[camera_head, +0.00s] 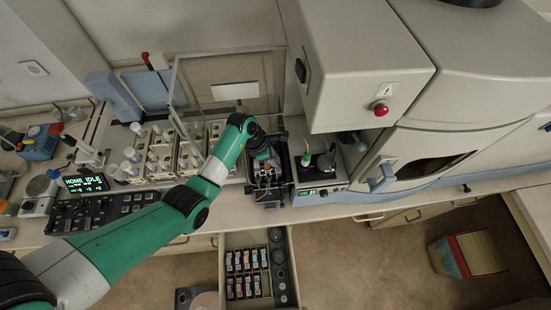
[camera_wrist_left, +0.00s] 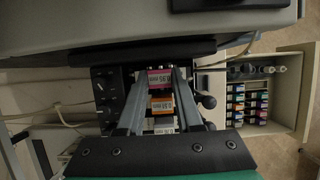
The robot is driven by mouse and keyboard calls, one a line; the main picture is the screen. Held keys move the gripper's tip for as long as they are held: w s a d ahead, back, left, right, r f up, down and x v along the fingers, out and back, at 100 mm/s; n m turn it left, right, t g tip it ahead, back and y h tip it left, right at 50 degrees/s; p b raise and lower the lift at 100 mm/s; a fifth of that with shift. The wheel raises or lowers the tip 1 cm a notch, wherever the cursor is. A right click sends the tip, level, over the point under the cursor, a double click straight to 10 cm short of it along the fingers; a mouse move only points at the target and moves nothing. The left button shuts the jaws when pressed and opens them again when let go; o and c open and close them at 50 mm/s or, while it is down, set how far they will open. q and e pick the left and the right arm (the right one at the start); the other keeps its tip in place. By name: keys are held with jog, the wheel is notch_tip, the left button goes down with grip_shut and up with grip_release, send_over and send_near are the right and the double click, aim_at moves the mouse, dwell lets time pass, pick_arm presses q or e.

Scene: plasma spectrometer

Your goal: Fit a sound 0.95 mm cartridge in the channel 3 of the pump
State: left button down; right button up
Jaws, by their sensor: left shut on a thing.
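My left gripper (camera_head: 264,165) reaches down over the dark pump (camera_head: 270,197) on the bench. In the left wrist view, its two grey fingers (camera_wrist_left: 161,74) are closed in on a cartridge with a pink label (camera_wrist_left: 160,79) that seems to read 0.95 mm. A cartridge with an orange label (camera_wrist_left: 161,104) and one with a pale label (camera_wrist_left: 164,125) show nearer, in a row with it between the fingers. The pump body (camera_wrist_left: 107,93) shows beside them. Whether the pink cartridge is seated in a channel I cannot tell. My right gripper is not in view.
An open drawer (camera_head: 223,293) below the bench holds several cartridges in rows; the drawer (camera_wrist_left: 291,91) also shows in the left wrist view. Sample racks with white-capped bottles (camera_head: 160,155) stand left of the pump. The large spectrometer housing (camera_head: 360,60) stands close on the right.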

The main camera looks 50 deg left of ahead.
pick_arm(q)
jog(key=shift+f, duration=0.45)
jog(key=c, duration=0.5)
grip_release()
jog(key=shift+r, duration=0.1)
jog(key=shift+s+a+r, duration=0.1)
jog(key=shift+r, duration=0.2)
jog(key=p+v, duration=0.1)
jog(key=v, duration=0.9)
jog(key=shift+s+r+p, duration=0.15)
jog(key=shift+r+p, duration=0.2)
jog(key=shift+p, duration=0.05)
jog(key=shift+a, duration=0.1)
